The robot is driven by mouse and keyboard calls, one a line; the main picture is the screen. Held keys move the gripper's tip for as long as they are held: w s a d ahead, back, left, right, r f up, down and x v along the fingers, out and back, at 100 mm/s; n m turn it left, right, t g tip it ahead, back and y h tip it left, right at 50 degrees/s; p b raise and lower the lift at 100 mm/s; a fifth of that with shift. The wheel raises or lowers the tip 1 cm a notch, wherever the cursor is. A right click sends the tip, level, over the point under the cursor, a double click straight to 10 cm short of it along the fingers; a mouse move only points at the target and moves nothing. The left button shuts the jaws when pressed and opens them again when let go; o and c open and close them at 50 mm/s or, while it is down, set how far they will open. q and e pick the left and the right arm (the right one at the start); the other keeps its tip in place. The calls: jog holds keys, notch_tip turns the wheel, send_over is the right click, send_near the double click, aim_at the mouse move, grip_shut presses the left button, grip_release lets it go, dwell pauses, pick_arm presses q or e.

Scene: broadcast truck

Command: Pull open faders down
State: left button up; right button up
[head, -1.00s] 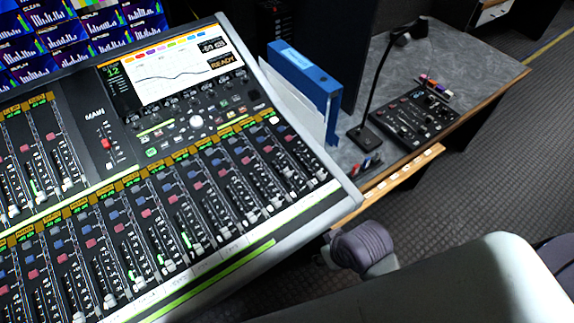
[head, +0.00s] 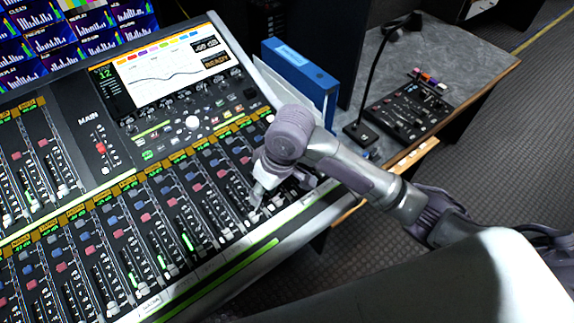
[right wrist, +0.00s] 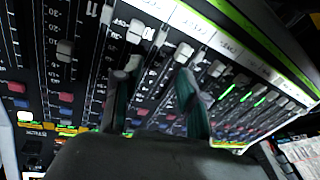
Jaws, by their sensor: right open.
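The mixing console (head: 100,170) fills the left of the head view, with rows of channel faders. Several front-row faders show green lit strips (head: 187,241); the white fader caps there sit low in their slots. My right gripper (head: 257,198) is over the right part of the front fader row, pointing down. In the right wrist view its two fingers (right wrist: 158,72) are apart, with white fader caps (right wrist: 183,53) close to the tips; contact cannot be told. Green lit strips (right wrist: 245,97) lie to the right there. My left gripper is not in view.
A blue binder (head: 300,78) stands beside the console's right edge. A gooseneck microphone (head: 365,125) and a small black control panel (head: 410,108) are on the grey desk. Monitors (head: 60,40) stand behind the console.

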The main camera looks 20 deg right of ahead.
jog(key=w+d+r+m+g+h, duration=0.1)
jog(key=w+d+r+m+h, duration=0.15)
jog(key=w+d+r, duration=0.6)
jog(key=shift+h, duration=0.25)
jog(key=f, duration=0.8)
jog(key=f+p, duration=0.1)
jog(key=f, duration=0.3)
jog(key=shift+s+a+f, duration=0.35)
jog(key=shift+a, duration=0.05)
grip_shut()
